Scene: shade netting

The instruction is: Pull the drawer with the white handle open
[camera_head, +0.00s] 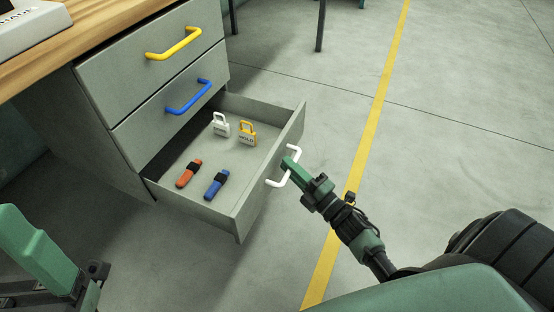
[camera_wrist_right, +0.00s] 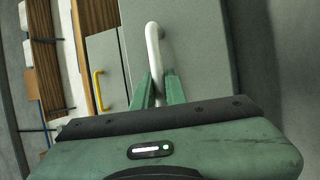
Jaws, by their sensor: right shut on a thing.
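The drawer (camera_head: 237,214) with the white handle is the lowest of three in a grey cabinet and stands pulled out, its inside visible. Its white handle (camera_head: 292,151) is on the front panel. My right gripper (camera_head: 288,164) is shut on the white handle. In the right wrist view the white handle (camera_wrist_right: 153,50) runs down between the two green fingers (camera_wrist_right: 159,90). A green part of my left arm shows at the lower left of the head view; its fingertips cannot be made out.
Inside the drawer lie a white padlock (camera_head: 221,125), a yellow padlock (camera_head: 247,133), an orange-and-black item (camera_head: 189,173) and a blue-and-black item (camera_head: 216,184). Above are shut drawers with a blue handle (camera_head: 188,97) and a yellow handle (camera_head: 174,44). The floor to the right is clear, with a yellow line (camera_head: 368,130).

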